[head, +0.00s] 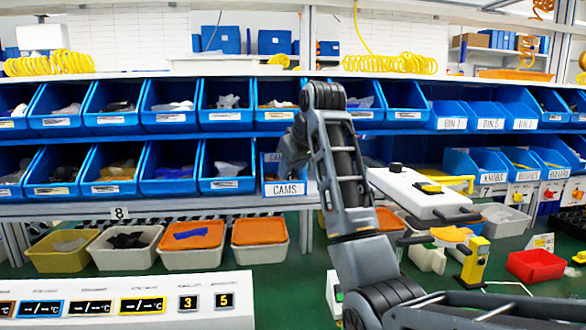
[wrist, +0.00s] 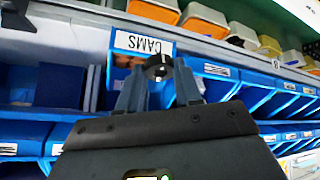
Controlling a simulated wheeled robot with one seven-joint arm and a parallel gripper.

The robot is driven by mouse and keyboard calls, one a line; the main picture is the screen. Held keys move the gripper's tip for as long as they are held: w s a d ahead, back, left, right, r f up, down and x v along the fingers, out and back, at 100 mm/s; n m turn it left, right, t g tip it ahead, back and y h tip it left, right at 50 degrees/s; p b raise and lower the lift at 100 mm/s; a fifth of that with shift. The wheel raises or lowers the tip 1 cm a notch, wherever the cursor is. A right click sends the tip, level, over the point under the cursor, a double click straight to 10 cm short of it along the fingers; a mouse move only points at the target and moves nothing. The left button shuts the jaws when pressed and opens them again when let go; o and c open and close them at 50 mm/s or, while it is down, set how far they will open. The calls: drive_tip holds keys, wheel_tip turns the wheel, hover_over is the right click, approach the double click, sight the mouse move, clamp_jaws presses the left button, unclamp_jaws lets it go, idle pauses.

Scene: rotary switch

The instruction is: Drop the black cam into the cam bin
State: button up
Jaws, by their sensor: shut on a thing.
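The cam bin is a blue bin whose CAMS label (head: 285,189) faces out on the lower shelf row. Its label also shows upside down in the wrist view (wrist: 143,43), with orange-brown pieces visible inside the bin. My gripper (head: 291,153) is in front of and over this bin's opening, partly covering it. In the wrist view my gripper (wrist: 157,76) is shut on the black cam (wrist: 158,66), a small dark round piece with a lighter hole. The cam appears over the bin's opening, near its label. In the head view the cam is hidden by my arm.
Blue bins (head: 227,172) with pale parts stand to the left on the same row, and another row is above. My arm hides the space right of the cam bin. Cream boxes (head: 258,245) stand below. Bins marked KNOBS (head: 493,178) are further right.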

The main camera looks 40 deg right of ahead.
hover_over(286, 189)
drive_tip(key=w+d, duration=0.1)
drive_tip(key=shift+f, duration=1.1)
drive_tip(key=shift+w, duration=0.1)
drive_tip(key=o, duration=1.1)
drive_tip(key=shift+b+v, duration=0.95)
drive_tip(key=shift+v, duration=2.95)
